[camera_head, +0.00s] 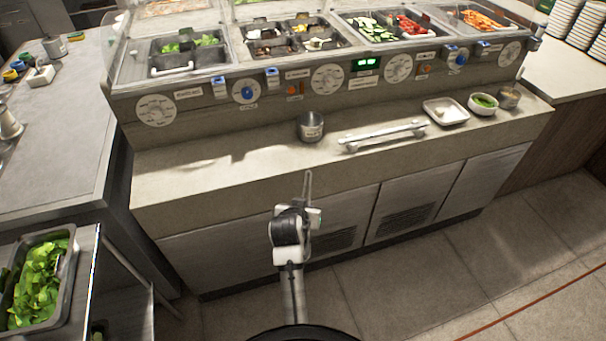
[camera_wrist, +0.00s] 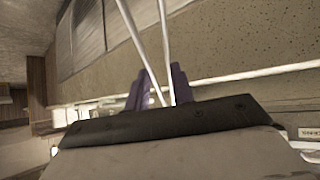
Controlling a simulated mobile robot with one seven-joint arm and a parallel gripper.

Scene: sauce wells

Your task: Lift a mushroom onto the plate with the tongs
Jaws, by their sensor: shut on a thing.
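My gripper (camera_head: 308,212) is in front of the counter in the head view, shut on the metal tongs (camera_head: 308,182). The tongs point up and away from me. In the wrist view two thin arms of the tongs (camera_wrist: 139,50) extend from between the dark fingers of my gripper (camera_wrist: 158,88), spread apart and with nothing seen between them. Pale pieces (camera_head: 315,43) that may be mushrooms lie in a dark well of the second group.
A metal cup (camera_head: 311,127) and a long light bar (camera_head: 383,136) are on the counter (camera_head: 200,163). A glass guard rises around the wells. The counter's left part is clear.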

